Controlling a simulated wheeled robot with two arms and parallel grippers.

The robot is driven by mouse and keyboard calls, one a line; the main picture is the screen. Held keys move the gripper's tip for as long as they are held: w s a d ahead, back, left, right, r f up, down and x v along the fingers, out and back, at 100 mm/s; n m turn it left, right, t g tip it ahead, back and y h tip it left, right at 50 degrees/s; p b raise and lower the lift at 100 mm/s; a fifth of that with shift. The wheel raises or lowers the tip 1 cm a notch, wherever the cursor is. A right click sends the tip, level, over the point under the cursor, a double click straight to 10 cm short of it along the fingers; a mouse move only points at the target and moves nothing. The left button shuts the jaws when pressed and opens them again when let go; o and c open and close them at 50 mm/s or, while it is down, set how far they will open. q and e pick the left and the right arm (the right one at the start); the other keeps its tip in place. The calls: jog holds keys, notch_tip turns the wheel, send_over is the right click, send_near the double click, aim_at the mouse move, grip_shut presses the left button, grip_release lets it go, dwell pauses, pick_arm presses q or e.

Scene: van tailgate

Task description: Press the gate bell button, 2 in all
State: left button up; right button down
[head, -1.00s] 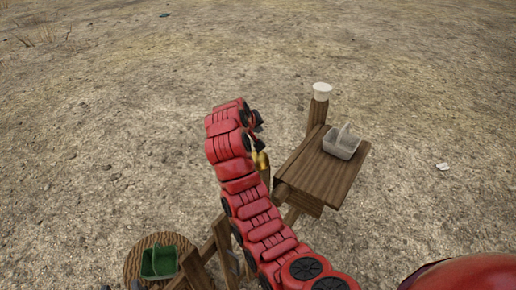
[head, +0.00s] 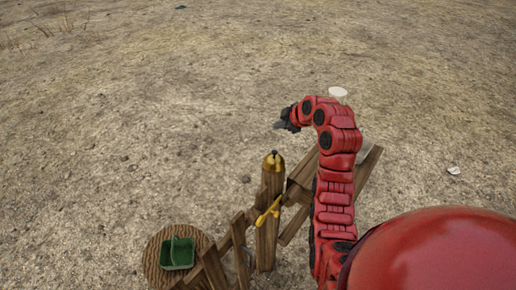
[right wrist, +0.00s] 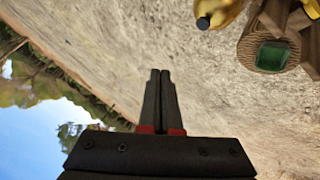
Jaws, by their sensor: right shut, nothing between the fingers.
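The gate bell (head: 273,163) is a golden dome with a small dark button on top, upright on a wooden gate post (head: 269,215). In the right wrist view, the bell (right wrist: 225,8) is cut off by the top edge and its black button (right wrist: 204,22) points down-left. My right gripper (head: 281,124) is shut and empty, above the bell in the head view and apart from it. Its closed fingertips show in the right wrist view (right wrist: 160,73), to the left of the button with a clear gap. My left gripper is not in view.
A yellow latch (head: 267,211) sits on the gate post. Open ground surrounds these.

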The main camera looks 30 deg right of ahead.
jog(key=shift+f, duration=0.1)
dwell(0.4)
send_over(275, 154)
jog(key=f, duration=0.5)
jog(key=shift+s+d+f, duration=0.15)
jog(key=shift+d+f, duration=0.15)
jog(key=shift+d, duration=0.1)
jog(key=shift+f+b, duration=0.6)
jog(key=shift+f, duration=0.35)
jog(key=shift+f+b, duration=0.6)
jog(key=shift+r, duration=0.1)
jog(key=shift+f+b, duration=0.45)
jog(key=shift+b, duration=0.4)
